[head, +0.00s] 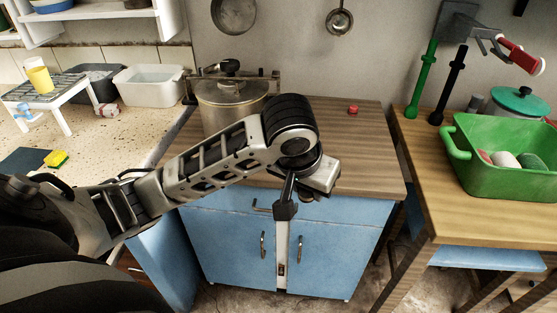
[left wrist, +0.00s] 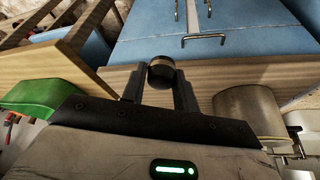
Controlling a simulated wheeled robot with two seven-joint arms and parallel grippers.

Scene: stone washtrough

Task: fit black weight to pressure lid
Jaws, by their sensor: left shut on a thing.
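The black weight (left wrist: 161,72) is a short dark cylinder with a brownish band, held between the two fingers of my left gripper (left wrist: 160,86) in the left wrist view. In the head view, my left gripper (head: 298,202) is shut on it in front of the counter's front edge, with the weight mostly hidden. The pressure lid (head: 228,91) sits on a metal pot at the back left of the wooden counter, to the left of my gripper. It has a crossbar and a black knob. The pot (left wrist: 248,112) shows at right in the left wrist view. My right gripper is not in view.
A green basin (head: 500,185) stands on the right table. A white tub (head: 148,86) and small white stand (head: 45,92) are at left.

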